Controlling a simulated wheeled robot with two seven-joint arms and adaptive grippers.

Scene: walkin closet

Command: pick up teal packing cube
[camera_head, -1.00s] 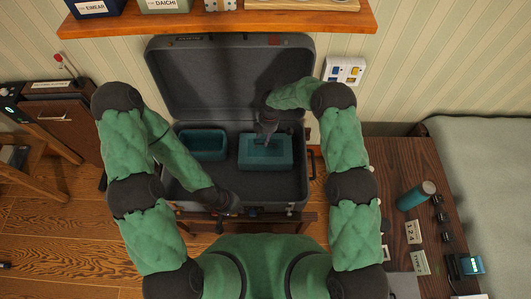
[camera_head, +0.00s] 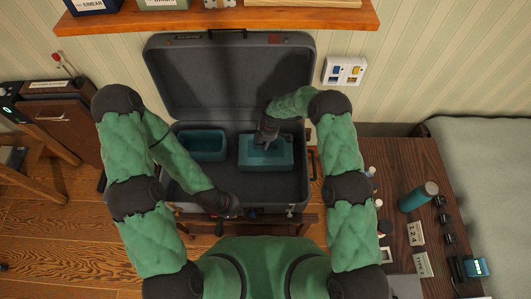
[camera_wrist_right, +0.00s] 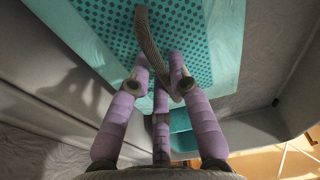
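The teal packing cube (camera_head: 277,161) lies in the right half of the open grey suitcase (camera_head: 245,188). Its dotted teal top (camera_wrist_right: 90,25) and a woven strap handle (camera_wrist_right: 147,30) show in the right wrist view. My right gripper (camera_head: 266,142) is over the cube's top. Its purple fingers (camera_wrist_right: 160,70) are around the strap, close on both sides; whether they grip it is unclear. My left gripper (camera_head: 232,208) is at the suitcase's front edge, apart from the cube; its fingers are too small to read.
An open teal bin (camera_head: 207,134) stands left of the cube in the suitcase. The raised lid (camera_head: 228,75) is behind, under a wooden shelf (camera_head: 220,20). A wooden table (camera_head: 395,160) with a teal bottle (camera_head: 417,197) and small items is at the right.

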